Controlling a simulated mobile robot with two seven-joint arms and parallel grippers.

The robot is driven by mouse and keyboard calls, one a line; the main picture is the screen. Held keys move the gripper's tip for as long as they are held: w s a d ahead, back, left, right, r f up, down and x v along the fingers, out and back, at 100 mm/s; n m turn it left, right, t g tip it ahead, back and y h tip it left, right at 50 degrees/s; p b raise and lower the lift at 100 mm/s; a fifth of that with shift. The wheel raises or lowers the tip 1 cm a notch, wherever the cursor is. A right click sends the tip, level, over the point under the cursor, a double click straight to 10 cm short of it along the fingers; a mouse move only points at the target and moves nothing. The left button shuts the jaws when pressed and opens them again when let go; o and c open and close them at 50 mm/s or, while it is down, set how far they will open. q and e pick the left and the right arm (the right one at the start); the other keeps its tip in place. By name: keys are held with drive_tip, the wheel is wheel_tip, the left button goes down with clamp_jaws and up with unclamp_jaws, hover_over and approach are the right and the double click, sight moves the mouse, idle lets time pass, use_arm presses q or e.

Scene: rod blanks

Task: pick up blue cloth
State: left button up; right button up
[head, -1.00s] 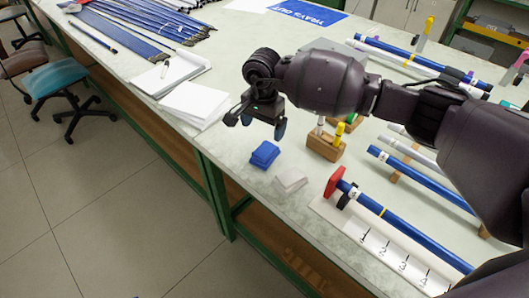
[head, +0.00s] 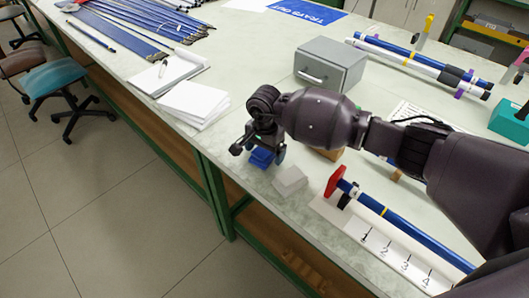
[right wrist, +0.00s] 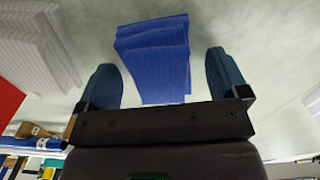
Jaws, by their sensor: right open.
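The blue cloth (head: 262,157) is a small folded block lying on the pale table near its front edge. In the head view my right gripper (head: 263,152) is right above it and hides part of it. In the right wrist view the blue cloth (right wrist: 155,60) shows between and beyond the two open fingers of my right gripper (right wrist: 168,82). There is a gap between the cloth and each finger. Whether the fingers reach down beside the cloth is hard to tell. My left gripper is not seen.
A folded white cloth (head: 290,180) lies just right of the blue one. A red-ended blue rod (head: 400,229) rests by a numbered white strip (head: 385,246). White paper stacks (head: 195,101) lie to the left. A grey drawer box (head: 330,66) stands behind.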

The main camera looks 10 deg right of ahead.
drive_tip(key=c, duration=1)
drive_tip(key=shift+r, duration=0.1)
wheel_tip(320, 180, up, 20)
drive_tip(key=p, duration=0.1)
